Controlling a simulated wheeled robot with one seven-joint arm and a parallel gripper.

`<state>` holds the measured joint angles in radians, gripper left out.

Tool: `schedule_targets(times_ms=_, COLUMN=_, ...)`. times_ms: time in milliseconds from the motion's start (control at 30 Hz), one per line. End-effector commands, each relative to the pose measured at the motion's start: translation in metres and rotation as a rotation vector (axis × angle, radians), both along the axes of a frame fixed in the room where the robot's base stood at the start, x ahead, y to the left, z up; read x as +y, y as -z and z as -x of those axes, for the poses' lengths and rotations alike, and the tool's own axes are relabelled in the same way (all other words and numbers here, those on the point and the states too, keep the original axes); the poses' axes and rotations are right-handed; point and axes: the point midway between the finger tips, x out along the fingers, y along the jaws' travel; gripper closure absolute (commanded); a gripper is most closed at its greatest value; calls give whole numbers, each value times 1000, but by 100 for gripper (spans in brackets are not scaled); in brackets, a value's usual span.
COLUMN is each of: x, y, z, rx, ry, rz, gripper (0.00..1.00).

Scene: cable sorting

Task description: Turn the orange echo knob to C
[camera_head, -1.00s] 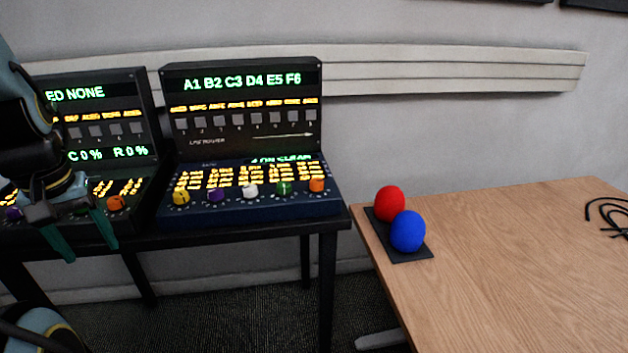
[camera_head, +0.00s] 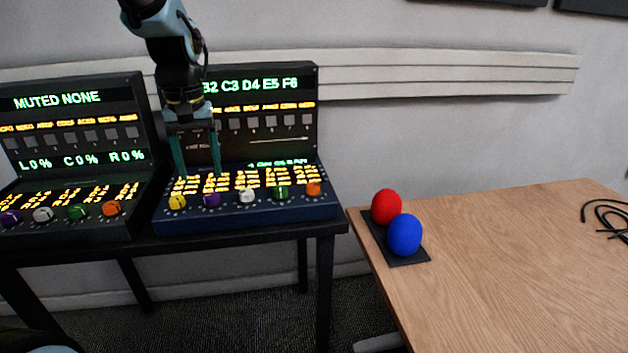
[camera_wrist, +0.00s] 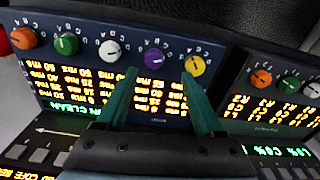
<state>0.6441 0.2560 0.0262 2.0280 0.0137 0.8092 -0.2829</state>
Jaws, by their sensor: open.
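An orange knob (camera_head: 313,188) sits at the right end of the knob row on the right console (camera_head: 240,217). In the wrist view this knob (camera_wrist: 23,38) is at the upper left, with dial letters beside it. Another orange knob (camera_head: 111,208) is at the right end of the left console; it also shows in the wrist view (camera_wrist: 261,78). I cannot read which one is marked echo. My gripper (camera_head: 197,172) is open and empty, fingers pointing down over the left part of the right console, near the yellow and purple knobs. It touches neither orange knob.
The right console's row also has yellow (camera_head: 177,202), purple (camera_head: 211,199), white (camera_head: 246,195) and green (camera_head: 281,192) knobs. The left console (camera_head: 75,228) stands close beside it. A wooden table (camera_head: 500,270) at right holds a red ball (camera_head: 386,206) and a blue ball (camera_head: 404,235).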

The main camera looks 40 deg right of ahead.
Motion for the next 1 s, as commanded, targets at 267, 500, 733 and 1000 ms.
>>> schedule_targets(times_ms=267, x=-166, y=-33, z=58, rx=22, ry=161, rz=-49, gripper=30)
schedule_targets(times_ms=500, x=-215, y=-44, z=94, rx=23, ry=205, rz=-71, gripper=30)
schedule_targets(times_ms=733, x=-215, y=-22, z=95, rx=24, ry=206, rz=-75, gripper=30)
schedule_targets(times_ms=1000, x=-211, y=28, z=94, rx=25, ry=206, rz=-76, gripper=30)
